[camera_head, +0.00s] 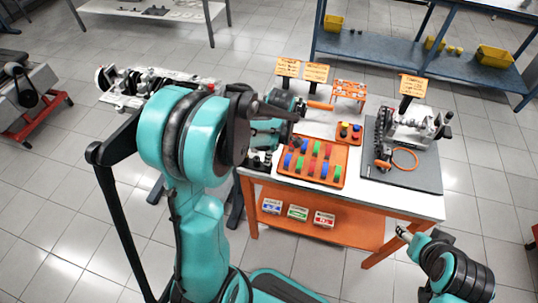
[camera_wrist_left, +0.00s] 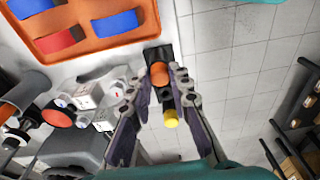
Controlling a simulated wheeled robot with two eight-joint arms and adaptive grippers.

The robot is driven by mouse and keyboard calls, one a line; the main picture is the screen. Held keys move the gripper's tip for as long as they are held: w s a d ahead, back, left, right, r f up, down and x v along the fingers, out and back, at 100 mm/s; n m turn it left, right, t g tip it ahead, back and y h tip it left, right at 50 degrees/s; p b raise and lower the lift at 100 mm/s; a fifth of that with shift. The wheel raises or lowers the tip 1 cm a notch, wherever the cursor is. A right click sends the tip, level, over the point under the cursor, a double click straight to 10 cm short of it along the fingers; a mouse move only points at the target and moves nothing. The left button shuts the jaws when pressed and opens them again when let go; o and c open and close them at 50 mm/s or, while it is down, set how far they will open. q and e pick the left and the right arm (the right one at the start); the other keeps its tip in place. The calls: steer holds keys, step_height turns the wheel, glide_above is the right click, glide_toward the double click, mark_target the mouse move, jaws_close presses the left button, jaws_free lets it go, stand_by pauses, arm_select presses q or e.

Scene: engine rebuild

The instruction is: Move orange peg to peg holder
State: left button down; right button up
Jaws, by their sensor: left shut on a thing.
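The orange peg (camera_wrist_left: 160,75) shows as a round orange end between my left fingertips in the left wrist view. My left gripper (camera_wrist_left: 167,74) is shut on it. A black peg holder (camera_wrist_left: 154,53) lies right under the orange peg, at the table edge. I cannot tell how deep the peg sits in it. A yellow peg (camera_wrist_left: 170,118) stands in line beside the orange one, between my fingers. In the head view my left arm hides most of this spot. My right gripper (camera_head: 403,233) is at the lower right, off the table; its finger state is unclear.
An orange tray (camera_head: 311,182) with coloured pieces lies close to my left gripper. A grey mat (camera_head: 410,178) with an engine part lies on the right. A blue shelf (camera_head: 385,50) stands behind.

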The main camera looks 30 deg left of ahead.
arm_select(q)
steer(key=c, duration=1.6)
jaws_free()
steer(key=shift+c, duration=0.2)
steer(key=shift+r, duration=0.15)
steer(key=shift+r+p, duration=1.15)
steer(key=shift+r, duration=0.2)
steer(key=o, duration=0.6)
